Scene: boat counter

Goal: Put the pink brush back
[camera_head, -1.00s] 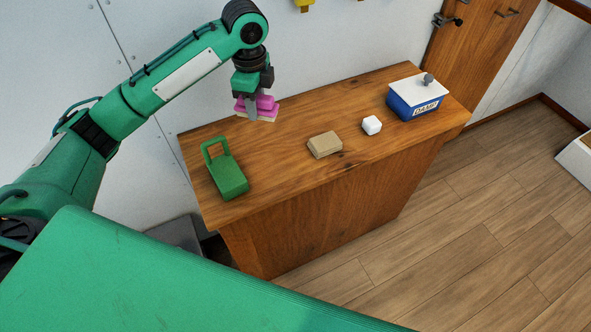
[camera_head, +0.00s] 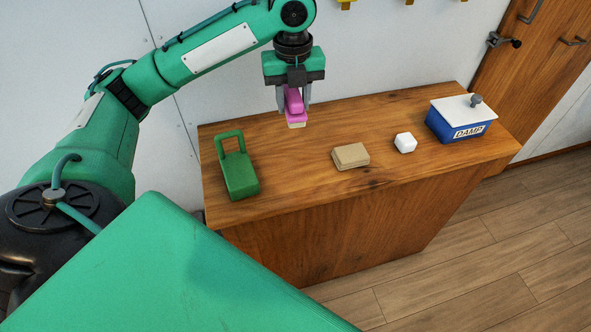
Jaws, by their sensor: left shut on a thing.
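The pink brush (camera_head: 294,103) has a pale bristle side facing down. My left gripper (camera_head: 294,104) is shut on it and holds it over the back left part of the wooden counter (camera_head: 300,185), seemingly a little above the top. The gripper points down, with a grey finger on each side of the brush. My right gripper is out of view.
On the counter stand a green holder with a loop handle (camera_head: 240,172), a tan block (camera_head: 350,156), a white cube (camera_head: 405,142) and a blue box marked DAMP (camera_head: 462,121) with a white lid. Yellow things (camera_head: 346,4) show on the wall at the top edge.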

